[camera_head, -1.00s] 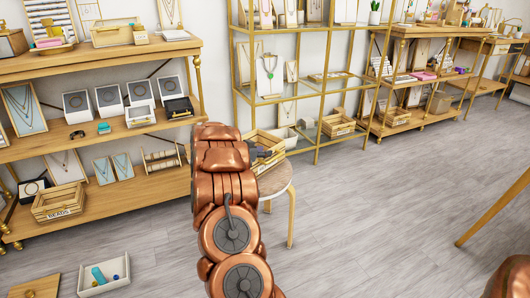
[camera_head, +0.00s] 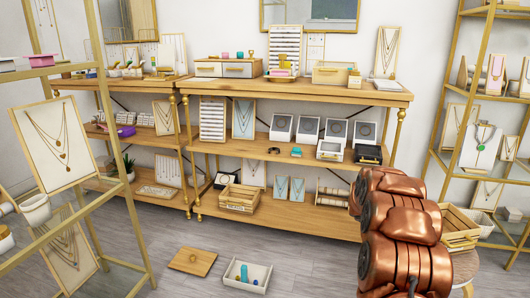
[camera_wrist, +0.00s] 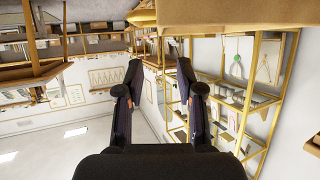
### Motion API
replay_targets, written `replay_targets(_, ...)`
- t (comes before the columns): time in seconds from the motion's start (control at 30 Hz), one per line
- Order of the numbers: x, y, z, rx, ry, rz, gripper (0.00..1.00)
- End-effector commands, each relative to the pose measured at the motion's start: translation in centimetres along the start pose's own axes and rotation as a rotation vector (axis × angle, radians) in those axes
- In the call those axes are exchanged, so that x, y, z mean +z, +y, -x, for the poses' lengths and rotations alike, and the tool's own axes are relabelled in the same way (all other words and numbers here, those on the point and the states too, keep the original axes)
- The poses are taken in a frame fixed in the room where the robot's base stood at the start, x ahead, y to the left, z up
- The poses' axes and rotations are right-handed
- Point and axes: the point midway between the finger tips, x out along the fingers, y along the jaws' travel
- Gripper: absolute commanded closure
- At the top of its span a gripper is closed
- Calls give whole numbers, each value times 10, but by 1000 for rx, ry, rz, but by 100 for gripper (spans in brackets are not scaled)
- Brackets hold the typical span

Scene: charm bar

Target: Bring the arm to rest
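My copper-coloured arm (camera_head: 405,235) rises at the lower right in the head view, in front of the round stool. My gripper does not show in the head view. In the wrist view my gripper (camera_wrist: 159,72) has its two dark fingers apart, with a wide gap and nothing between them. The wrist picture looks upside down or strongly tilted.
A wooden crate (camera_head: 460,226) stands on a stool (camera_head: 466,262) beside my arm. A wooden display shelf (camera_head: 300,85) fills the middle. A white tray (camera_head: 246,275) and a wooden board (camera_head: 193,261) lie on the floor. A gold-framed rack (camera_head: 118,150) stands close on the left.

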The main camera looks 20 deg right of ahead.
Motion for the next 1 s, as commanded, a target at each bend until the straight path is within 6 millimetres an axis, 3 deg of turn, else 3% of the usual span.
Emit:
replay_targets(0.13,-14,4,20,5,-21,34,63)
replay_targets(0.27,-36,18,60,17,-75,122,63)
replay_targets(0.7,-91,100,221,-8,-354,548,63)
replay_targets(1.0,-113,167,327,-128,-558,857,63)
